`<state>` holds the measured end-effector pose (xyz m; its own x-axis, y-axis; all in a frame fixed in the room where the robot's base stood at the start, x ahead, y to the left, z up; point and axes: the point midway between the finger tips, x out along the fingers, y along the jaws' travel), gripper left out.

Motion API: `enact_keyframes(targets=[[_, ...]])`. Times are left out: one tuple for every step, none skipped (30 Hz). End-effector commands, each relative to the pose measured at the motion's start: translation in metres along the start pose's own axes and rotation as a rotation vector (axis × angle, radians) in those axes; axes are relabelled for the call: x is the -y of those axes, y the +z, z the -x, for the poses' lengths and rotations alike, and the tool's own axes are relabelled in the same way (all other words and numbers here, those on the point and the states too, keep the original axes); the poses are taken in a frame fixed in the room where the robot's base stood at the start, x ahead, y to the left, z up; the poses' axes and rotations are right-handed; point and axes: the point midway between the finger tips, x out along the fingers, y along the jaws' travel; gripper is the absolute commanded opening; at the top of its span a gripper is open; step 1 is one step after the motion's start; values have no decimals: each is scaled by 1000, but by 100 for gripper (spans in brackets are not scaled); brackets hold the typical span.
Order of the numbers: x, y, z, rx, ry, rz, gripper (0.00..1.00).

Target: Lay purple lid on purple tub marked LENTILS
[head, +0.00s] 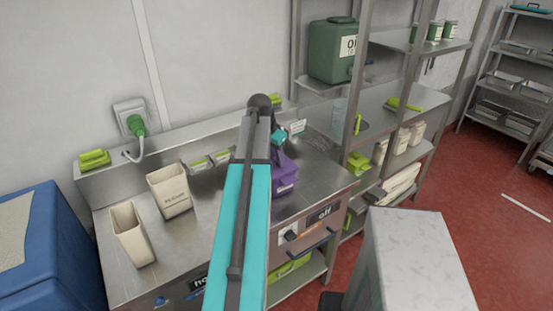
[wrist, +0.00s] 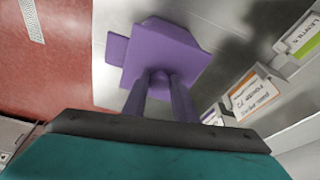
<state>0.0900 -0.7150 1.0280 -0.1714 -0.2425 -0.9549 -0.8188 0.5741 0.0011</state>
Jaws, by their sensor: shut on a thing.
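A purple tub (head: 286,183) stands on the steel counter, partly behind my arm in the head view. My gripper (head: 279,139) is above it, pointing down. In the wrist view my gripper (wrist: 160,88) is shut on a purple piece, the purple lid (wrist: 165,50), seen as a flat shape with a tab to the left. In the head view the lid and tub run together as one purple shape, so I cannot tell whether they touch. The tub's marking is not readable.
Two cream bins (head: 132,235) stand on the counter at left. Labelled holders, one reading LENTILS (wrist: 301,34), line the back of the counter. A steel shelf rack (head: 400,100) with a green canister (head: 331,52) is to the right. A blue container (head: 45,250) is at far left.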

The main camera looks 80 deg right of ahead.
Motion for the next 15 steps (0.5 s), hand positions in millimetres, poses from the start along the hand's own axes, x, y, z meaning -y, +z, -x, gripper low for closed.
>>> enact_keyframes(targets=[[0,0,0,0,0,0,4],[0,0,-1,0,0,0,4],[0,0,-1,0,0,0,4],[0,0,-2,0,0,0,4],[0,0,-2,0,0,0,4],[0,1,-2,0,0,0,4],[0,1,-3,0,0,0,4],[0,1,-3,0,0,0,4],[0,1,-4,0,0,0,4],[0,1,-4,0,0,0,4],[0,1,-3,0,0,0,4],[0,1,-3,0,0,0,4],[0,1,-3,0,0,0,4],[0,1,-3,0,0,0,4],[0,1,-3,0,0,0,30]])
